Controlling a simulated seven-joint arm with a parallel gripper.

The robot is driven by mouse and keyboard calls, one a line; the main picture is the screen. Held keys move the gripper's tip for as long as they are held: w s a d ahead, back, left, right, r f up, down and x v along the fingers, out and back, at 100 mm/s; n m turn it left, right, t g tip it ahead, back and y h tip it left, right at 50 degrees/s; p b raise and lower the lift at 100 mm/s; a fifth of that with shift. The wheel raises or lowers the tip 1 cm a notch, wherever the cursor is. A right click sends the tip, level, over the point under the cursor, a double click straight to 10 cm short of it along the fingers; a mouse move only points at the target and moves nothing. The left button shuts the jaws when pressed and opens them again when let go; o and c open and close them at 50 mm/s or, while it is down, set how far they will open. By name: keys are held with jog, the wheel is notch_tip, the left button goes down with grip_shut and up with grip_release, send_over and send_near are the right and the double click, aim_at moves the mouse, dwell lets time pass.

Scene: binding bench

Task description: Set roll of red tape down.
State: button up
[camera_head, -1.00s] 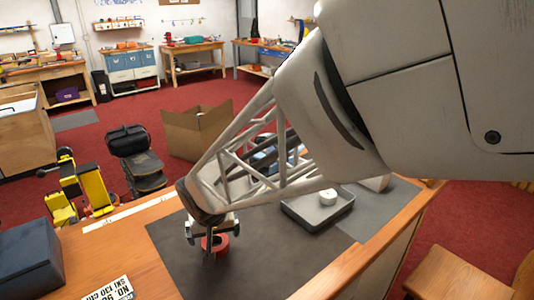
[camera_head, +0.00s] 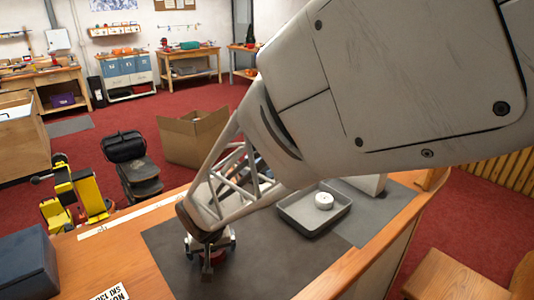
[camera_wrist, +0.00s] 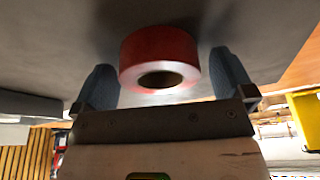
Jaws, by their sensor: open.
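The roll of red tape (camera_wrist: 160,52) shows in the wrist view as a red ring with a pale inner core, against the dark mat (camera_wrist: 60,40). My gripper (camera_wrist: 163,80) is open, with one finger on each side of the roll and visible gaps between. In the head view my gripper (camera_head: 209,264) is low over the left part of the dark mat (camera_head: 262,262). There the roll (camera_head: 219,256) is mostly hidden behind the fingers and only a bit of red shows.
A grey tray (camera_head: 296,222) with a white roll (camera_head: 324,200) in it is to the right. A dark blue box (camera_head: 25,268) and a printed sign (camera_head: 112,294) are at the left. The mat right of my gripper is bare.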

jog(key=shift+c, duration=0.2)
jog(key=c, duration=1)
jog(key=shift+r, duration=5)
